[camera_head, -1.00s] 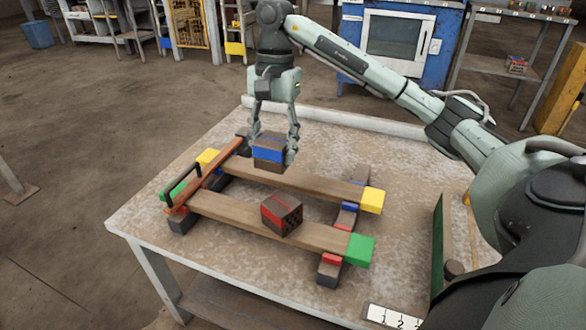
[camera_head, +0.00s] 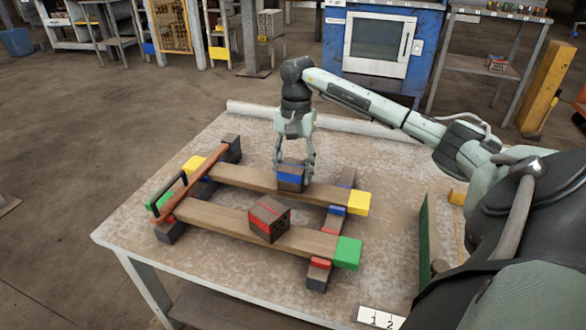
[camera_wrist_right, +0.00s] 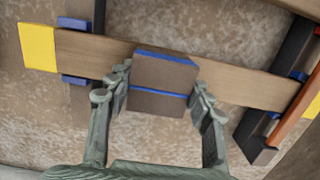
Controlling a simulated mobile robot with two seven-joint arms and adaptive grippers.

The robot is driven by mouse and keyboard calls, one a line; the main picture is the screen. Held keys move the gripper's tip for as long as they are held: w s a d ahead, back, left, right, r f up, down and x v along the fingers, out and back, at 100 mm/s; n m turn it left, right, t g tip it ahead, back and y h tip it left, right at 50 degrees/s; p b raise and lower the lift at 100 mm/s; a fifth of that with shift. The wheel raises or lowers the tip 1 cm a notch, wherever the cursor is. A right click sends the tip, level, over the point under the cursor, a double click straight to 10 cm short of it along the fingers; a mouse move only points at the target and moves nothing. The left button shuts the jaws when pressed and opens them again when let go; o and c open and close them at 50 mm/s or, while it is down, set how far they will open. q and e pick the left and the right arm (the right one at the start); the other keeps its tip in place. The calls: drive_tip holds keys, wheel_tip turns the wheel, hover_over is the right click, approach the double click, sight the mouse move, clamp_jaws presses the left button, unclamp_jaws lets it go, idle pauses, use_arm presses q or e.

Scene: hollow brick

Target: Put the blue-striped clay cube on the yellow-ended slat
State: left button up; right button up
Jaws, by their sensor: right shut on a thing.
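The blue-striped clay cube (camera_head: 291,176) is between the fingers of my right gripper (camera_head: 294,168), which is shut on it. The cube is at the middle of the yellow-ended slat (camera_head: 245,177), upright and at slat height; whether its base touches the wood I cannot tell. In the right wrist view the cube (camera_wrist_right: 162,85) overlaps the slat (camera_wrist_right: 230,82), with a finger of the gripper (camera_wrist_right: 160,100) on each side. A red-striped cube (camera_head: 269,218) sits on the green-ended slat (camera_head: 215,220) in front. My left gripper is out of view.
The slats rest on dark cross-bars (camera_head: 317,270) on a worn table (camera_head: 130,228). An orange bar with a black handle (camera_head: 175,190) lies across their left ends. A green upright board (camera_head: 424,240) and a numbered card (camera_head: 381,318) are at the right.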

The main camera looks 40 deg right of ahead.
sight(295, 161)
drive_tip(key=shift+f, duration=0.1)
drive_tip(key=o, duration=1.2)
drive_tip(key=shift+c, duration=0.2)
wheel_tip(295, 161, up, 12)
drive_tip(key=d, duration=0.1)
drive_tip(key=shift+w+d, duration=0.15)
drive_tip(key=shift+w, duration=0.2)
